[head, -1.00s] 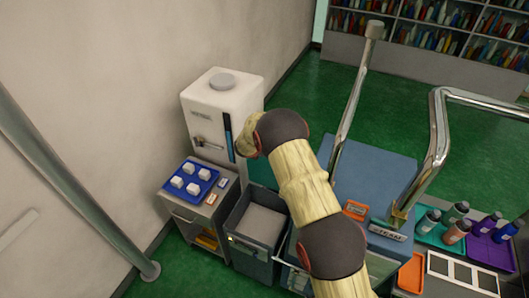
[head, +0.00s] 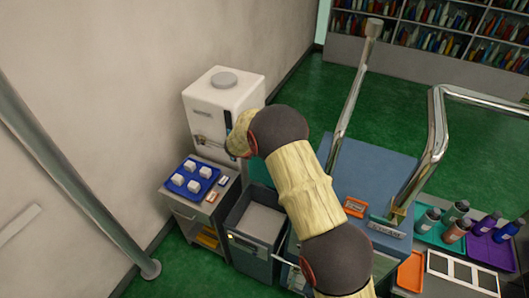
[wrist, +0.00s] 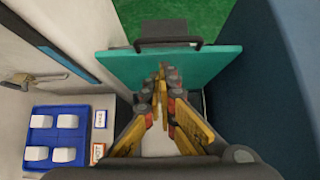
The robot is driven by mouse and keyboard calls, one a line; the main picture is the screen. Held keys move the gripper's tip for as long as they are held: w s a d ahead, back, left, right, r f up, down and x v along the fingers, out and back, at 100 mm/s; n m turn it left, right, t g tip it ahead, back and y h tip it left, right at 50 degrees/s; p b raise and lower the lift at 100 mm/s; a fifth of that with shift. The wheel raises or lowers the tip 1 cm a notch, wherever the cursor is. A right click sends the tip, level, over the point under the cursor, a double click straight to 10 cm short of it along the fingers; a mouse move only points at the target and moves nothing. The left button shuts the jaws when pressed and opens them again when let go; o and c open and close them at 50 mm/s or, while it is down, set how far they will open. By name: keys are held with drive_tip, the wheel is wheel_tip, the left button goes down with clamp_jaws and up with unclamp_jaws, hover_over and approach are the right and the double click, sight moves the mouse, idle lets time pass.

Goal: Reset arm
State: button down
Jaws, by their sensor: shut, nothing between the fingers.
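My gripper (wrist: 162,74) shows in the wrist view with its yellow fingers brought together at the tips and nothing between them. It points toward a teal panel (wrist: 218,66) with a dark handle on top; I cannot tell the gap between them. In the head view my arm reaches up and left toward the white cabinet (head: 222,98), and my gripper's fingers cannot be made out there.
A blue tray (head: 181,187) with several white blocks stands on a grey cart, also seen in the wrist view (wrist: 56,112). An open grey bin (head: 240,247) is beside it. Metal rails (head: 437,130) rise at the right. Green floor (head: 300,90) is clear behind.

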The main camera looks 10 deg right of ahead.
drive_tip(key=v, duration=0.6)
drive_tip(key=shift+r+b, duration=0.25)
drive_tip(key=shift+b, duration=0.05)
drive_tip(key=s+d+r+m+y+b, duration=0.1)
drive_tip(key=s+m+b, duration=0.6)
drive_tip(key=s, duration=0.9)
drive_tip(key=s+d+r+m+g+y+b, duration=0.1)
drive_tip(key=s+m+y+b, duration=0.1)
drive_tip(key=s+m+b, duration=0.6)
drive_tip(key=s+d+m+y+b, duration=0.1)
drive_tip(key=s+m+b, duration=0.7)
drive_tip(key=s, duration=1.6)
drive_tip(key=m+y, duration=0.1)
drive_tip(key=m, duration=0.4)
drive_tip(key=shift+s+d+r+y, duration=0.2)
drive_tip(key=shift+d+r+y, duration=0.1)
drive_tip(key=shift+d+r, duration=0.1)
